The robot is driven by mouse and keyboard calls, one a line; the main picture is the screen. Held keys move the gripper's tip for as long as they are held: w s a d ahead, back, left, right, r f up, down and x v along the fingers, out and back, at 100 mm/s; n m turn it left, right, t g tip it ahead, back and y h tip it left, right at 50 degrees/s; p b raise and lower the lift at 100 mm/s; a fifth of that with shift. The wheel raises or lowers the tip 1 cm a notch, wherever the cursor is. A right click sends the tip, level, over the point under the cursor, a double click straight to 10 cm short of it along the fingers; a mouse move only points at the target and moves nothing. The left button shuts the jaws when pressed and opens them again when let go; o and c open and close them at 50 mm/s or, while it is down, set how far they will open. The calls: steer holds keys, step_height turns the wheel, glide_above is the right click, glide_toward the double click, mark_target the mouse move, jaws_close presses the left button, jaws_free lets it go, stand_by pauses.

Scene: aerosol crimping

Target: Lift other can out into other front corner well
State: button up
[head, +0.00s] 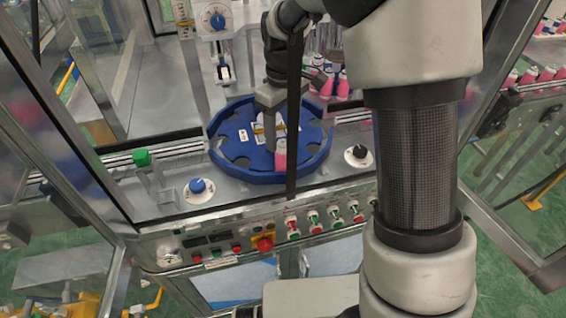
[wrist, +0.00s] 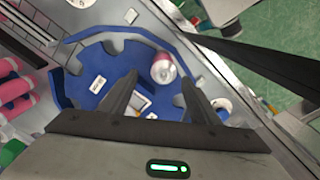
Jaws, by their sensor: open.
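A pink can (head: 281,155) with a silvery top stands at the front part of the blue round wheel (head: 232,158), inside its raised rim. The can also shows in the wrist view (wrist: 163,70), just beyond and between my fingertips. My gripper (head: 272,130) is above the wheel with its fingers pointing down towards the can. It also shows in the wrist view (wrist: 160,82), with its fingers spread and nothing visibly held. The wheel has several open notches around its edge and white labels on top. I cannot tell whether the can sits fully in a notch.
A blue knob (head: 197,186) and a black knob (head: 357,152) flank the wheel. A dark upright post (head: 294,110) crosses the head view. More pink cans (head: 341,84) stand behind the wheel. A button panel with a red stop button (head: 264,244) runs along the front.

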mark_target(281, 153)
steer(key=f, duration=0.3)
steer(key=s+f, duration=0.1)
steer(key=f, duration=0.1)
steer(key=shift+c, duration=0.4)
steer(key=c, duration=1.3)
